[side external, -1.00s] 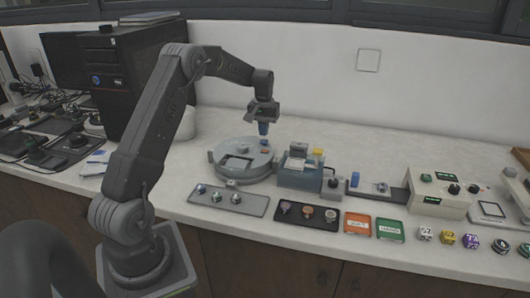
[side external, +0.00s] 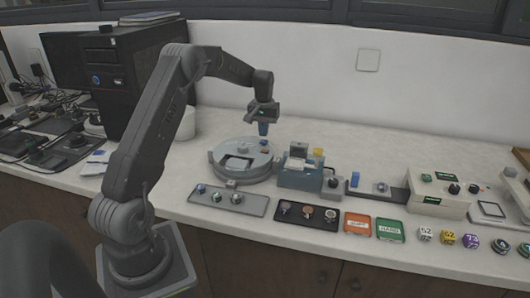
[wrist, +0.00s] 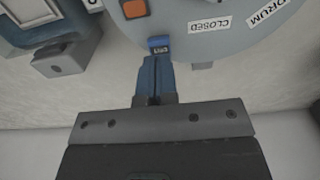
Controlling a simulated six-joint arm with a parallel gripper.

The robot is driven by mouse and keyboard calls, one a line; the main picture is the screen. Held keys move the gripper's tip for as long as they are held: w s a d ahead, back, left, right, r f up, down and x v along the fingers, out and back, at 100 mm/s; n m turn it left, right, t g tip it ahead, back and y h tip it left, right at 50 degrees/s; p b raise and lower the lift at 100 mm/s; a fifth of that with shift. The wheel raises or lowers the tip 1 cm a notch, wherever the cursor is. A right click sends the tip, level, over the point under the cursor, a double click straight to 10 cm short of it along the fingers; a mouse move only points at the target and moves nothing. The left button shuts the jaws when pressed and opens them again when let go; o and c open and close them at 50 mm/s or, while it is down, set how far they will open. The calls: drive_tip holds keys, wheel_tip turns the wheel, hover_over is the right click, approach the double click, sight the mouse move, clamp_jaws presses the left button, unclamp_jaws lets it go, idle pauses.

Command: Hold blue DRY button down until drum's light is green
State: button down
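The grey round drum (side external: 232,172) stands on the bench and also fills the top of the wrist view (wrist: 215,45), with a "CLOSED" label and a "DRUM" label. The small blue DRY button (wrist: 158,44) is on its edge, just beyond my fingertips. My gripper (wrist: 155,62) has its two blue fingers together, with only a thin line between them and nothing held. In the side view my gripper (side external: 263,133) points down above the drum's back right edge. I cannot tell whether the fingertips touch the button. An orange square (wrist: 134,8) shows on the drum; no green light is visible.
A blue-grey machine (side external: 300,178) stands close right of the drum. Trays with small round pieces (side external: 228,200) (side external: 307,215) lie in front. Orange (side external: 357,224) and green (side external: 390,230) pads are further right. The bench behind the drum is clear.

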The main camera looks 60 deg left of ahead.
drive_tip(key=shift+f, duration=1.35)
idle(3.0)
drive_tip(key=shift+r, duration=1.45)
drive_tip(key=shift+r, duration=2.5)
